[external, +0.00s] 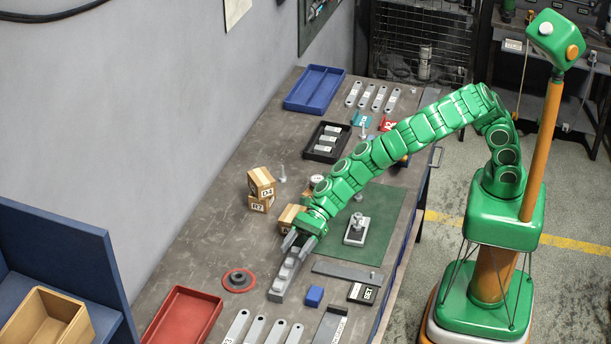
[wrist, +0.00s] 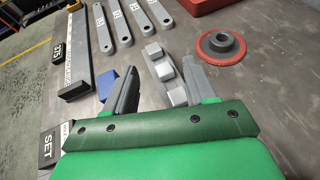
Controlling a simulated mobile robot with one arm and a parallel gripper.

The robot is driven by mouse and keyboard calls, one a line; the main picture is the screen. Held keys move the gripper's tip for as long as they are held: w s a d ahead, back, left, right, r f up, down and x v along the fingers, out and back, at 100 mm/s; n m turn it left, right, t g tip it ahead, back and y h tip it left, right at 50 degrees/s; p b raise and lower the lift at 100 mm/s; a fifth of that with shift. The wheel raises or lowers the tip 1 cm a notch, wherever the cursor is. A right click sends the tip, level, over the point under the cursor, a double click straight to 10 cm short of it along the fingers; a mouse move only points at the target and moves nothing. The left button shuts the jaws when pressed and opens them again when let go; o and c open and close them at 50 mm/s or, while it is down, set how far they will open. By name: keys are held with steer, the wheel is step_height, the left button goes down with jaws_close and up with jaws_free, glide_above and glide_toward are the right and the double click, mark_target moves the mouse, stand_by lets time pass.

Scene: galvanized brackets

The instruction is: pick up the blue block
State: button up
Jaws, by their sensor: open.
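The small blue block (external: 314,296) lies on the workbench, right of a grey stepped block (external: 285,278). In the wrist view the blue block (wrist: 105,82) shows just left of my left-hand finger and is partly hidden by it. My gripper (external: 299,244) is open, with its fingers pointing down over the far end of the grey stepped block. In the wrist view my gripper (wrist: 152,68) has the stepped block (wrist: 164,70) showing between its fingers, and the blue block is outside them. I cannot tell whether the fingers touch the stepped block.
A black SET box (external: 362,293) and a flat grey bar (external: 347,272) lie near the blue block. A red-rimmed disc (external: 239,280) lies to the left. Grey brackets (external: 256,330) and a red tray (external: 166,322) lie at the front. Cardboard boxes (external: 261,183) stand behind.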

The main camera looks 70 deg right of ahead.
mark_target(316, 302)
steer(key=s+a+f+n+g, duration=0.1)
steer(key=s+f, duration=0.1)
steer(key=s, duration=0.1)
steer(key=s+a+f+n+g, duration=0.1)
steer(key=s+f, duration=0.1)
steer(key=s+a+f+n+g, duration=0.1)
steer(key=s+f, duration=0.1)
steer(key=s, duration=0.1)
steer(key=shift+s+a+g+y, duration=0.3)
steer(key=shift+s+g+y, duration=0.05)
steer(key=shift+g+y, duration=0.05)
steer(key=shift+x, duration=1.15)
steer(key=shift+r+x, duration=0.15)
steer(key=shift+x, duration=0.85)
steer(key=shift+r+x, duration=0.2)
steer(key=shift+x, duration=0.85)
steer(key=shift+s+a+f, duration=0.1)
steer(key=shift+a+f, duration=0.25)
steer(key=shift+a, duration=0.3)
steer(key=c, duration=0.8)
steer(key=shift+r, duration=0.1)
